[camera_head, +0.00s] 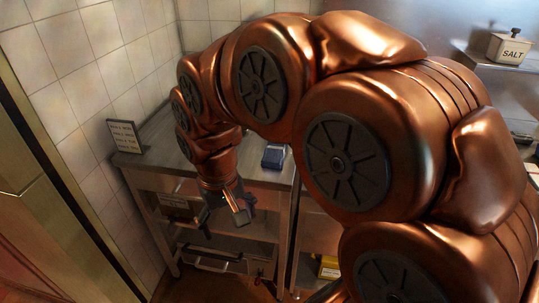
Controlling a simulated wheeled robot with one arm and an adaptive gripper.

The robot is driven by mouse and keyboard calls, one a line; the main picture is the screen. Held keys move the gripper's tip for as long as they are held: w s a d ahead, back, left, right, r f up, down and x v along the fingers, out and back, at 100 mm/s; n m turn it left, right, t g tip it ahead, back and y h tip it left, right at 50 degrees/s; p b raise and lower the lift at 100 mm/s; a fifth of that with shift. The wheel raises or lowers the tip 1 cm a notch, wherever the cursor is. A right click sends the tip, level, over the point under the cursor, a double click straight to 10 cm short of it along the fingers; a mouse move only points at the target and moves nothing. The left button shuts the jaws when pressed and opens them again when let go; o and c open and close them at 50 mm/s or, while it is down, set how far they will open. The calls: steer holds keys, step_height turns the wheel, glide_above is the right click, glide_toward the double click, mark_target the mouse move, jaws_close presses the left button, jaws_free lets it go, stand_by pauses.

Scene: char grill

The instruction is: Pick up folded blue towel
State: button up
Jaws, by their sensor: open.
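The folded blue towel (274,157) lies on the metal tabletop, near its front edge, just right of my wrist. Part of the top behind it is hidden by my copper arm. My gripper (226,216) is open and empty. It points down in front of the table's front edge, to the left of the towel and lower in the picture, apart from it.
A small framed sign (125,136) stands at the left end of the metal table (150,164). Shelves below hold a few items, and a yellow box (329,267) sits low on the right. A salt box (508,48) stands at the upper right. Tiled walls close off the left and back.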

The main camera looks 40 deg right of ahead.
steer(key=shift+o, duration=0.3)
steer(key=w+d+m+t+b, duration=0.1)
steer(key=w+d+m, duration=0.3)
steer(key=w+d, duration=0.7)
steer(key=shift+w+d+t+h, duration=0.3)
steer(key=shift+w+d+h, duration=0.1)
steer(key=shift+d, duration=0.15)
steer(key=m+h+b, duration=0.2)
steer(key=m, duration=0.2)
glide_toward(275, 149)
steer(key=shift+s+a+f+t, duration=0.1)
steer(key=shift+a+f+t, duration=0.1)
steer(key=shift+f, duration=0.25)
steer(key=shift+s+a+f+t, duration=0.1)
steer(key=shift+s+f+t, duration=0.1)
steer(key=shift+f, duration=0.3)
steer(key=shift+w+d+f+p, duration=0.1)
steer(key=shift+d+p, duration=0.2)
steer(key=shift+d+f, duration=0.15)
steer(key=shift+f, duration=0.2)
steer(key=shift+p+x, duration=1.3)
steer(key=shift+x, duration=2.1)
steer(key=shift+d+r, duration=0.1)
steer(key=shift+d, duration=0.05)
steer(key=c, duration=1.2)
steer(key=shift+c, duration=0.2)
